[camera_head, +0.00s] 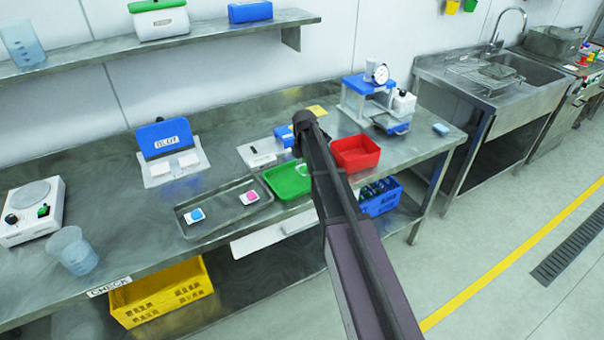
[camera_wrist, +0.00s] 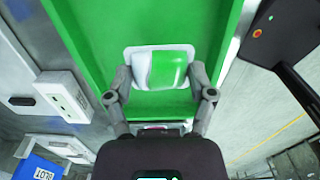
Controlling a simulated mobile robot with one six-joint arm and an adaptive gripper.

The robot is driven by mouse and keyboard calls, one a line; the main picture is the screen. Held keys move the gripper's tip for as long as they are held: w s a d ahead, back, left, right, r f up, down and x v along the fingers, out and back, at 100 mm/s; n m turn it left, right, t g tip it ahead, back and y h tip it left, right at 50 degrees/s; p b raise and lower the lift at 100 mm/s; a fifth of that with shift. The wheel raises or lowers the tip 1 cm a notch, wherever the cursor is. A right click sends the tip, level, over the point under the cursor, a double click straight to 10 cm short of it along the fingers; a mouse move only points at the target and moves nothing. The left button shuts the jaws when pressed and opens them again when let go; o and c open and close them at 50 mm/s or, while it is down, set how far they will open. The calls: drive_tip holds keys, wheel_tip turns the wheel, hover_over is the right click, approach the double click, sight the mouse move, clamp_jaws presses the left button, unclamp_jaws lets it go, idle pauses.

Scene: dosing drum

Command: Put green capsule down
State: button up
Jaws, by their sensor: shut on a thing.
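The green capsule (camera_wrist: 168,68) shows in the wrist view as a glossy green shape on a small white holder. My gripper (camera_wrist: 160,82) is shut on this piece, with one finger at each side. The piece is over the green tray (camera_wrist: 100,30). I cannot tell whether it touches the tray's floor. In the head view the green tray (camera_head: 280,182) stands on the bench, partly hidden behind my arm. My gripper is mostly hidden there, and a bit of white shows beside the arm over the tray.
A red bin (camera_head: 356,153) stands right of my arm. A grey metal tray (camera_head: 222,217) at left holds a blue piece (camera_head: 196,214) and a pink piece (camera_head: 249,197) on white holders. A white device (camera_head: 262,153) stands behind the green tray. A blue-topped press (camera_head: 376,105) stands at back right.

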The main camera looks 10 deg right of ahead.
sight(301, 178)
drive_tip(key=shift+w+a, duration=0.2)
drive_tip(key=shift+w, duration=0.05)
drive_tip(key=shift+w+a+f+b, duration=0.25)
drive_tip(key=shift+f+b, duration=0.3)
drive_tip(key=shift+f, duration=0.05)
drive_tip(key=shift+f+b, duration=1.25)
drive_tip(key=shift+b, duration=0.05)
drive_tip(key=shift+f, duration=0.15)
drive_tip(key=o, duration=0.9)
wheel_tip(301, 178, up, 12)
drive_tip(key=p, duration=1.2)
drive_tip(key=shift+r, duration=0.2)
